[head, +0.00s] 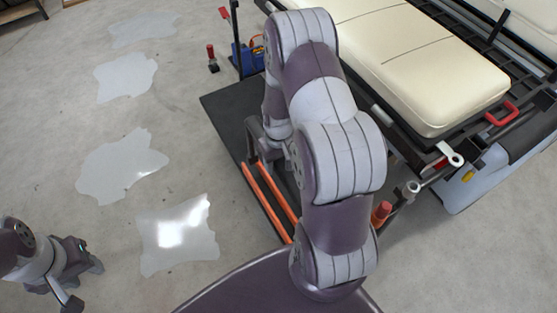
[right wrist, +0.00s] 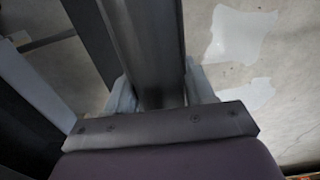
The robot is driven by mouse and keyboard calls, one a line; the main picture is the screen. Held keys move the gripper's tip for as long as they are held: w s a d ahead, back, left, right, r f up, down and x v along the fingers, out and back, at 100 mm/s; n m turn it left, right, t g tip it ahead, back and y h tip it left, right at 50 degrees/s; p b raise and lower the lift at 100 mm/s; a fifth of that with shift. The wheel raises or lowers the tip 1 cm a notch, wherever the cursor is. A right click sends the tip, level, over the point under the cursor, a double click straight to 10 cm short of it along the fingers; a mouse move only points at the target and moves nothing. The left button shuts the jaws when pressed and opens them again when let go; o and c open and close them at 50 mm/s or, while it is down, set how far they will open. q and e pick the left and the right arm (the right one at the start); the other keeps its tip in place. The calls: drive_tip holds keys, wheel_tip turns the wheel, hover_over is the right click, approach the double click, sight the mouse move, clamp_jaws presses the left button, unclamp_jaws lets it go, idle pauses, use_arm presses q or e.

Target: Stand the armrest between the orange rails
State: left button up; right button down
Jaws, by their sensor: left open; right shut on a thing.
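The orange rails (head: 268,200) lie side by side on a dark platform (head: 222,106) in the head view, partly hidden by my right arm. My right gripper (right wrist: 160,94) is shut on a long dark grey bar, which I take as the armrest (right wrist: 150,45). The bar runs up and away between the two pale fingers. In the head view a dark part of it seems to show just beyond the rails' far end, but my arm hides most of it. I cannot tell whether its foot touches the platform. My left gripper (head: 80,266) is open and empty at the lower left, over the floor.
A cart with a cream cushion (head: 430,75) and a red handle (head: 502,113) stands at the right. A blue box (head: 246,57) and a small red-topped item (head: 212,58) are near the platform's far end. Shiny puddle-like patches (head: 178,235) mark the open floor at left.

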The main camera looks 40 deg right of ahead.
wheel_tip(320, 180, down, 2)
drive_tip(key=shift+f+b, duration=0.25)
drive_tip(key=shift+b, duration=0.45)
use_arm(q)
wheel_tip(320, 180, down, 6)
drive_tip(key=b, duration=0.3)
drive_tip(key=shift+b, duration=0.3)
use_arm(e)
wheel_tip(320, 180, down, 6)
drive_tip(key=shift+f, duration=0.55)
drive_tip(key=shift+c, duration=1.6)
unclamp_jaws()
drive_tip(key=shift+f, duration=0.1)
wheel_tip(320, 180, up, 12)
drive_tip(key=p, duration=0.4)
use_arm(q)
wheel_tip(320, 180, up, 4)
drive_tip(key=shift+r, duration=0.2)
use_arm(e)
drive_tip(key=shift+r, duration=0.4)
